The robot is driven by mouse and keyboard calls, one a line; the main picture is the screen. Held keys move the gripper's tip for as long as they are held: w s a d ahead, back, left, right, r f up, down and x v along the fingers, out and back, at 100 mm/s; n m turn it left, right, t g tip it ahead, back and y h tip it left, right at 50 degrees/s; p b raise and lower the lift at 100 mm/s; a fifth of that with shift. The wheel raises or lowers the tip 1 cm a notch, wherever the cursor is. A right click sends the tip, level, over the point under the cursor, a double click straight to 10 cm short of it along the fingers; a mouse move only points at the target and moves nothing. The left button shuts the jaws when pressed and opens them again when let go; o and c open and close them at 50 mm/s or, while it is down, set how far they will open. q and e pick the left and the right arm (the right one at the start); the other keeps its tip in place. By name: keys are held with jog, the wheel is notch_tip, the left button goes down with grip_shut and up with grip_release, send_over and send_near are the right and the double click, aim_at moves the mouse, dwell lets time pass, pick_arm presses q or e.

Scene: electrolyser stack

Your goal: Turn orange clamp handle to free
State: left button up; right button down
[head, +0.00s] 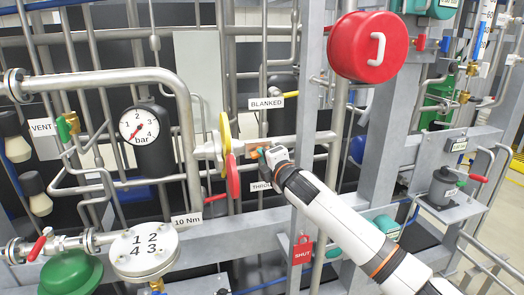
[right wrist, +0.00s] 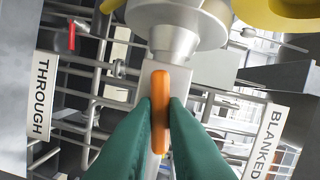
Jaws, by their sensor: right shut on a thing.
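The orange clamp handle (right wrist: 160,88) stands upright in the right wrist view, between the two green fingers of my right gripper (right wrist: 160,112). The fingers are shut on it from both sides. Behind it are a pale block and a grey metal pipe fitting (right wrist: 175,40). In the head view my right gripper (head: 266,155) reaches in from the lower right to the clamp, just right of the yellow disc (head: 227,132) and the red disc (head: 233,176). There the gripper mostly hides the handle. My left gripper is not in view.
A BLANKED label (head: 265,103) is above the clamp and a THROUGH label (head: 261,187) below it. A grey upright post (head: 306,120) stands close by my right arm. A pressure gauge (head: 139,125) and pipes are to the left, a red round housing (head: 367,47) above right.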

jog(key=shift+n+p, duration=1)
jog(key=shift+p, duration=0.05)
jog(key=n+h+p, duration=0.1)
jog(key=n+p, duration=0.3)
jog(key=p, duration=0.1)
dwell(0.4)
